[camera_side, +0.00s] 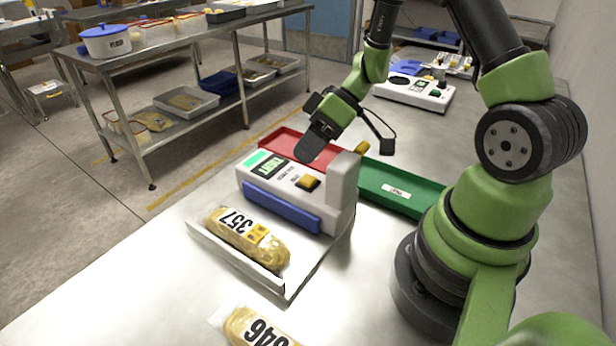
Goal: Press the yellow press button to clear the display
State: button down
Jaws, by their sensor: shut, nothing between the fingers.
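The checkweigher (284,190) is a white and blue unit in the middle of the bench. Its lit green display (256,158) is at the left end of its top panel, with a dark label panel beside it. The yellow press button (308,182) sits on the top panel toward the right and looks uncovered. My gripper (302,156) is shut and empty, pointing down above and behind the panel. It appears apart from the button; the exact gap cannot be told from this view.
A bagged item marked 357 (246,238) lies on the tray (207,245) in front. Another bag marked 946 (252,328) lies nearer. A red tray (283,140) and a green tray (405,203) are behind the unit. A white upright block (345,180) stands right of the button.

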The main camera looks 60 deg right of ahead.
aim_at(308, 181)
jog(key=shift+f, duration=0.8)
jog(key=shift+f, duration=0.1)
dwell(1.4)
jog(key=shift+f, duration=0.3)
jog(key=shift+f, duration=0.15)
dwell(0.4)
jog(key=shift+s+a+f, duration=0.1)
jog(key=shift+s+f, duration=0.1)
jog(key=shift+f, duration=0.4)
dwell(0.6)
jog(key=shift+s+r, duration=0.2)
jog(key=shift+r, duration=0.7)
